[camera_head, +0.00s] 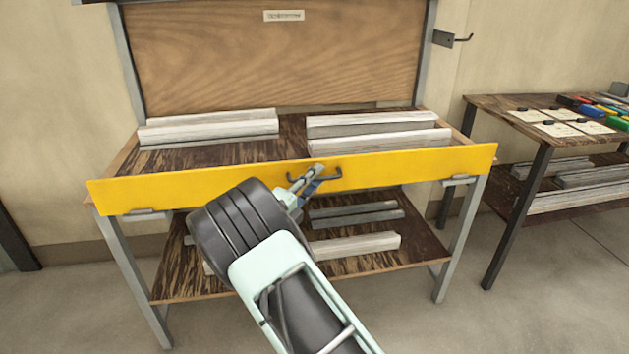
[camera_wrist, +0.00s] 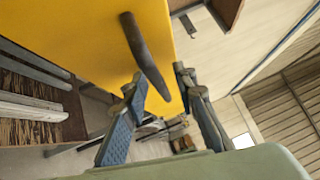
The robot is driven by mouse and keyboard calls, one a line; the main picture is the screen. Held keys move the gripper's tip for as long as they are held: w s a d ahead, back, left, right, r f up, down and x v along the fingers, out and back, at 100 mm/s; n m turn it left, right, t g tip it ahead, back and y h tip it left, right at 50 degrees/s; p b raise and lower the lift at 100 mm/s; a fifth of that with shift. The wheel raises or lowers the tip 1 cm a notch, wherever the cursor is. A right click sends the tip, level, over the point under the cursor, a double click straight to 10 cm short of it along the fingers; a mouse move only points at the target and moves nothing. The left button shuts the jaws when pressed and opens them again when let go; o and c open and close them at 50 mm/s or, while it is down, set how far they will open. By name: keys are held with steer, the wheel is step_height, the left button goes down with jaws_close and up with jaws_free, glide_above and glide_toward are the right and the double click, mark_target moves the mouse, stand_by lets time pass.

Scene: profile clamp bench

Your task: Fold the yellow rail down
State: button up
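The yellow rail (camera_head: 410,164) stands up along the front edge of the wooden bench, its broad face toward me. It fills the upper left of the wrist view (camera_wrist: 75,35). A dark bar handle (camera_head: 334,177) is fixed near the middle of the rail. In the wrist view the handle (camera_wrist: 146,55) reaches down between the fingers. My gripper (camera_head: 307,180) is at the left part of the handle. In the wrist view its two blue-padded fingers (camera_wrist: 160,78) are apart, one on each side of the handle. I cannot tell whether either finger touches it.
Pale profiles (camera_head: 380,142) lie on the bench top behind the rail, with more on the lower shelf (camera_head: 425,250). A wooden back panel (camera_head: 270,60) rises behind. A second table (camera_head: 490,105) with cards and coloured items stands at right. The floor (camera_head: 535,300) at right front is clear.

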jaws_close()
steer(key=shift+f, duration=0.1)
stand_by(0.5)
